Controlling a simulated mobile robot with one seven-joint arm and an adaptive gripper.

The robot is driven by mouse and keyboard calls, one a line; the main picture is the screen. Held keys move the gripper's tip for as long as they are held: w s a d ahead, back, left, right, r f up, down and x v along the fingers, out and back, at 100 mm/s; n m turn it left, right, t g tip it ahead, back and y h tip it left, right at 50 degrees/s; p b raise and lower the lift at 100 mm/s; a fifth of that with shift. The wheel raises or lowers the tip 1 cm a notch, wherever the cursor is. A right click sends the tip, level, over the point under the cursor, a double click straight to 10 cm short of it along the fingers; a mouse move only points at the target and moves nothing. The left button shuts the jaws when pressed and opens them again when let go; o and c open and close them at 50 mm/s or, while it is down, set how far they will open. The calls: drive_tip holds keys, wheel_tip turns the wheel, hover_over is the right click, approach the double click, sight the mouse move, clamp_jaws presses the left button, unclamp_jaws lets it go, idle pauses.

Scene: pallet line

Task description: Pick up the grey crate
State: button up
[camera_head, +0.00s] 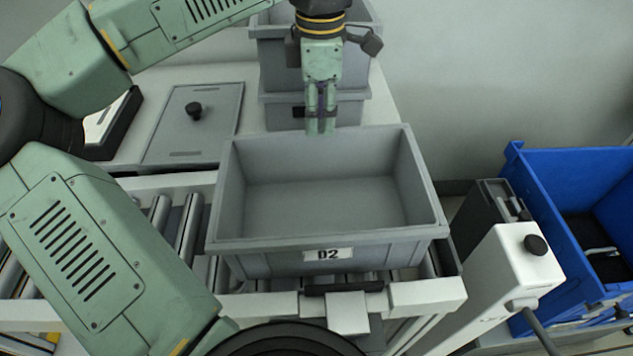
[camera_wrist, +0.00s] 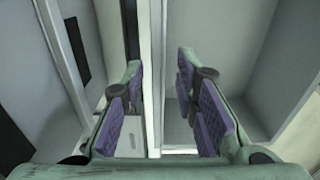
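A grey crate (camera_head: 327,239) with a "D2" label on its front stands upright and empty on the roller conveyor. My gripper (camera_head: 320,130) points down at the middle of the crate's far wall, its fingertips overlapping the rim in the head view. In the wrist view my gripper (camera_wrist: 160,105) has its two purple-padded fingers apart. A pale rim (camera_wrist: 154,50) runs through the gap between them, with the grey inside of a crate (camera_wrist: 232,75) to the right. I see no clear contact between pads and rim.
More grey crates (camera_head: 275,50) are stacked close behind my gripper. A flat grey lid (camera_head: 194,125) with a black knob lies on the left surface. A blue bin (camera_head: 590,190) stands at the right, beyond a white post (camera_head: 500,275). Rollers (camera_head: 187,230) show left of the crate.

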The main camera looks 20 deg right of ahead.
sight(320, 133)
drive_tip(key=f, duration=0.4)
drive_tip(key=shift+s+f+p, duration=0.2)
drive_tip(key=shift+f+p, duration=0.05)
drive_tip(key=shift+p, duration=0.15)
wheel_tip(320, 133, down, 6)
drive_tip(key=shift+r+p, duration=0.1)
drive_tip(key=shift+p, duration=0.4)
drive_tip(key=shift+c, duration=0.3)
clamp_jaws()
